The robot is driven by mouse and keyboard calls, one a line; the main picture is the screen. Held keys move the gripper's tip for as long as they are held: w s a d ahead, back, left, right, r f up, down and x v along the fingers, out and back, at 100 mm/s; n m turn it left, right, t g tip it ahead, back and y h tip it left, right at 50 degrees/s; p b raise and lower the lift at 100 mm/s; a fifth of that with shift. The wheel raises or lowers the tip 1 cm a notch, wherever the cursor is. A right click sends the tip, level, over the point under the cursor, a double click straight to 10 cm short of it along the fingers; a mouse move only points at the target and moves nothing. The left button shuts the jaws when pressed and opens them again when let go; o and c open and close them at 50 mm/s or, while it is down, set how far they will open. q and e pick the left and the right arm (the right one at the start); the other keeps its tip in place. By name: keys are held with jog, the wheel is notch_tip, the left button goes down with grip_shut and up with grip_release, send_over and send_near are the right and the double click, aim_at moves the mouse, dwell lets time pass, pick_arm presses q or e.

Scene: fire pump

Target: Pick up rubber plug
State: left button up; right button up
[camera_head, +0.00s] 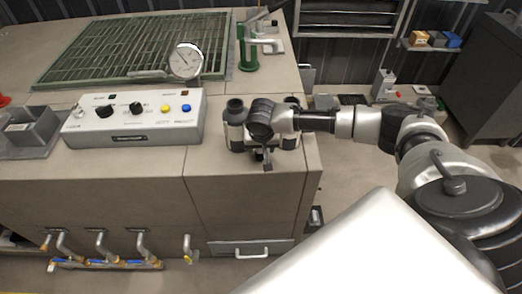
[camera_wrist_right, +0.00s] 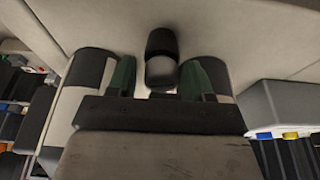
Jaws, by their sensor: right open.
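In the right wrist view a small dark cylinder with a greyer near end, which looks like the rubber plug (camera_wrist_right: 160,48), stands out from a pale surface. My right gripper (camera_wrist_right: 158,80) is open, with one green fingertip on each side of the plug's near end. I cannot tell whether either fingertip touches it. In the head view my right gripper (camera_head: 263,153) is above the right end of the beige bench, and the plug cannot be made out clearly there. My left gripper is not in view.
The beige bench (camera_head: 225,176) carries a white control box (camera_head: 135,118) left of my right gripper. A round gauge (camera_head: 186,61), green grating (camera_head: 135,45) and green-based fixture (camera_head: 248,52) are farther back. A grey tray (camera_head: 31,130) lies at far left.

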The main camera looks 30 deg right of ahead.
aim_at(261, 150)
jog(key=x, duration=0.3)
jog(key=shift+w+f, duration=0.1)
jog(key=shift+f, duration=0.1)
jog(key=shift+c, duration=0.3)
jog(key=c, duration=0.7)
jog(key=shift+r, duration=0.1)
